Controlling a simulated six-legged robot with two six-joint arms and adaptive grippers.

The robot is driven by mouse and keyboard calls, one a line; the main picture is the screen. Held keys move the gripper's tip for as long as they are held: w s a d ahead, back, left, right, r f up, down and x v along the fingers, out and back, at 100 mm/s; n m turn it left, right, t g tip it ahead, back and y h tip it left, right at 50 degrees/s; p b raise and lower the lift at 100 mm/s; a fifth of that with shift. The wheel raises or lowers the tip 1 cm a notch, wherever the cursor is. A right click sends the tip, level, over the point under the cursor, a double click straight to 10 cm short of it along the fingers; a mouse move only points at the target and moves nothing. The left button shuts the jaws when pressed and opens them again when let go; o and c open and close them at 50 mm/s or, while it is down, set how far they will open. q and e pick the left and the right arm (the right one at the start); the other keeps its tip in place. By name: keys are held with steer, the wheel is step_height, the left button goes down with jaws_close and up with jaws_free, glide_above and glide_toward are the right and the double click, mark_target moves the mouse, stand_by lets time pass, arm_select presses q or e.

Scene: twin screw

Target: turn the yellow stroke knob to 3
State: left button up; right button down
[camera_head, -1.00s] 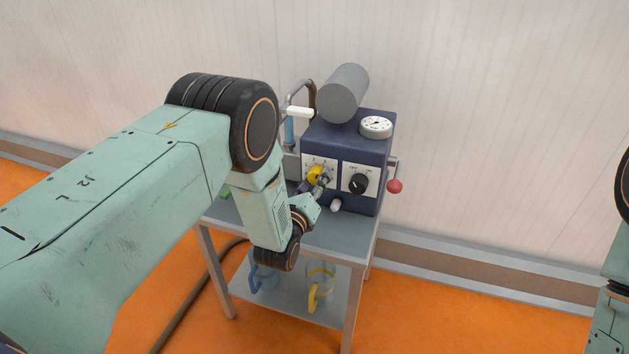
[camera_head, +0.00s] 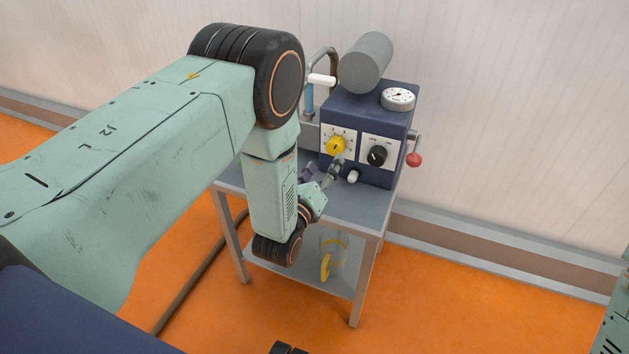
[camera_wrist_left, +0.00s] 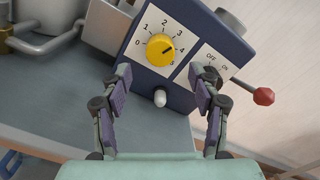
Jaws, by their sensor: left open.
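The yellow stroke knob (camera_head: 336,145) is on the white numbered panel at the left of the blue machine's front. It also shows in the left wrist view (camera_wrist_left: 159,50), where its dark mark points right, close to the 4. My left gripper (camera_head: 323,174) is open and empty, below and in front of the knob, apart from it. In the left wrist view, its two fingers (camera_wrist_left: 160,88) are spread with the knob beyond and between them. My right gripper is out of view.
A black on/off knob (camera_head: 377,155) sits right of the yellow one. A red-ball lever (camera_head: 414,159) is on the machine's right side. The machine stands on a grey table (camera_head: 372,207).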

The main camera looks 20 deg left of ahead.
arm_select(q)
steer(key=s, duration=0.5)
steer(key=shift+s+a, duration=0.1)
steer(key=shift+s, duration=0.15)
steer(key=s+a+f+n+g+p, duration=0.1)
steer(key=s+a+f+n+g, duration=0.1)
steer(key=s+f+n+g, duration=1.35)
steer(key=s+r+n+g+p, duration=0.1)
steer(key=s+r+n+p, duration=0.1)
steer(key=s+n, duration=0.5)
steer(key=s+a+r+n+g+p, duration=0.1)
steer(key=s+r+n+p, duration=0.1)
steer(key=s+n, duration=0.5)
steer(key=s+r, duration=0.1)
steer(key=s, duration=0.5)
steer(key=shift+s+r+y, duration=0.15)
steer(key=shift+y, duration=0.15)
